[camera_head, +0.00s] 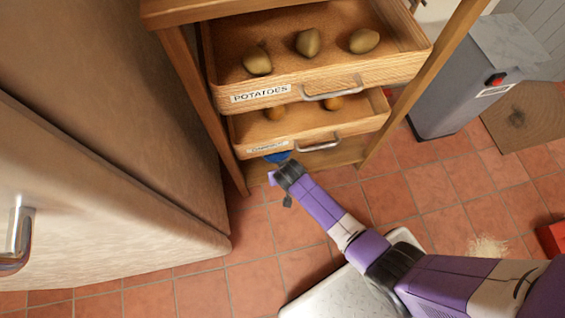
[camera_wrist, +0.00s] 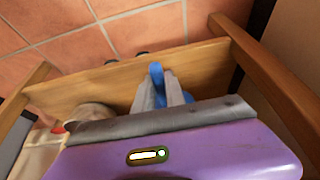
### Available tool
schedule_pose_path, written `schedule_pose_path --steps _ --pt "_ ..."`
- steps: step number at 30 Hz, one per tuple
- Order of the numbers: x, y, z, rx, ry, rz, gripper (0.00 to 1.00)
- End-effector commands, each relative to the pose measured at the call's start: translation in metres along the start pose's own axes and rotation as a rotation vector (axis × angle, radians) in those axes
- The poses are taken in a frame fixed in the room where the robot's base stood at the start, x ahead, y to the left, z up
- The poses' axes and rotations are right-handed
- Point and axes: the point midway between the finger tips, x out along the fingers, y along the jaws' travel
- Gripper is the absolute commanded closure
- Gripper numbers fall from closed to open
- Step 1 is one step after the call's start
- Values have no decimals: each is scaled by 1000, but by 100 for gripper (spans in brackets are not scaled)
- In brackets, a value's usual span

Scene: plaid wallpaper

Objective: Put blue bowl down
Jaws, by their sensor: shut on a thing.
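The blue bowl shows only as a small blue patch (camera_head: 277,156) at the foot of the wooden drawer stand in the head view. In the wrist view a narrow blue part of the bowl (camera_wrist: 156,74) stands between the two grey fingers. My gripper (camera_wrist: 158,85) is shut on it. In the head view my gripper (camera_head: 279,164) reaches in at the stand's lowest level, below the lower drawer. Most of the bowl is hidden, and I cannot tell whether it touches the wooden board (camera_wrist: 75,90) beneath.
The wooden stand holds a potato drawer (camera_head: 265,97) and a lower drawer (camera_head: 300,146) above my gripper. Its posts stand on both sides.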

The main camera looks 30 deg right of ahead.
Motion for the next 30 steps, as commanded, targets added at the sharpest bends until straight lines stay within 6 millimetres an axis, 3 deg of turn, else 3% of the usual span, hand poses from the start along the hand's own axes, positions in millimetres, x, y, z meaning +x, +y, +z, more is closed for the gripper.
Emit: schedule_pose_path --steps 4,17,18,21,30 --pt "25 0 9 0 0 0 100" --pt "29 0 8 0 1 0 100" --pt "28 0 8 0 0 0 81" --pt "28 0 8 0 0 0 63" --pt "27 0 7 0 0 0 63"
